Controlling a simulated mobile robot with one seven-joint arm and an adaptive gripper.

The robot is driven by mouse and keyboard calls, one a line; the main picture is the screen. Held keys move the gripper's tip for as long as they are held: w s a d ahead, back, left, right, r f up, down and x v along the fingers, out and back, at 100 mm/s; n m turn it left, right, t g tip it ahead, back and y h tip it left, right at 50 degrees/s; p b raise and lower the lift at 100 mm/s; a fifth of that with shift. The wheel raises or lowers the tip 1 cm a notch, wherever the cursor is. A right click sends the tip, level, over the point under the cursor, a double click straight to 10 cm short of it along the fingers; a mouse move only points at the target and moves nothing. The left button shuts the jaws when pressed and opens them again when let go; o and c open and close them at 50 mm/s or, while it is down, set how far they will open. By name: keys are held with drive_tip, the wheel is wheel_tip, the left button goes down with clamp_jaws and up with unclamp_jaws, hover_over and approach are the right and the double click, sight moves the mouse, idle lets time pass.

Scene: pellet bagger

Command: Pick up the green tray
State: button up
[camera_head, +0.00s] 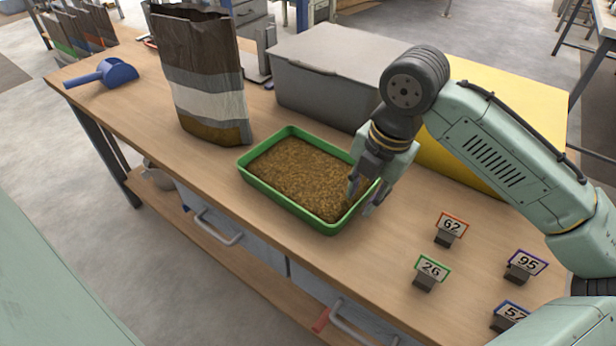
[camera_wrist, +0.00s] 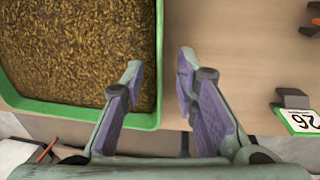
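The green tray (camera_head: 284,204) sits on the wooden workbench, filled with brown pellets. In the wrist view its green rim (camera_wrist: 159,50) runs down the right side of the pellets. My gripper (camera_head: 364,200) is at the tray's right end, with its fingers pointing down. In the wrist view my gripper (camera_wrist: 160,70) is open, with the tray's right wall between the two fingers. The left finger is over the pellet side and the right finger is over the bare bench. I cannot tell whether either finger touches the wall.
An open striped bag (camera_head: 204,85) stands behind the tray at left. A blue scoop (camera_head: 104,74) lies at the far left. A grey lidded bin (camera_head: 320,75) is at the back. Number cards, such as the green-edged 26 (camera_head: 432,269), stand at right. Bench (camera_head: 330,255) is clear in front.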

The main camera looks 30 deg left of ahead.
sight(361, 199)
drive_tip(key=shift+w+a+f, duration=0.1)
drive_tip(key=shift+a+f, duration=0.05)
drive_tip(key=shift+f, duration=0.6)
drive_tip(key=shift+a+f, duration=0.1)
drive_tip(key=shift+f, duration=0.65)
drive_tip(key=shift+c, duration=0.3)
clamp_jaws()
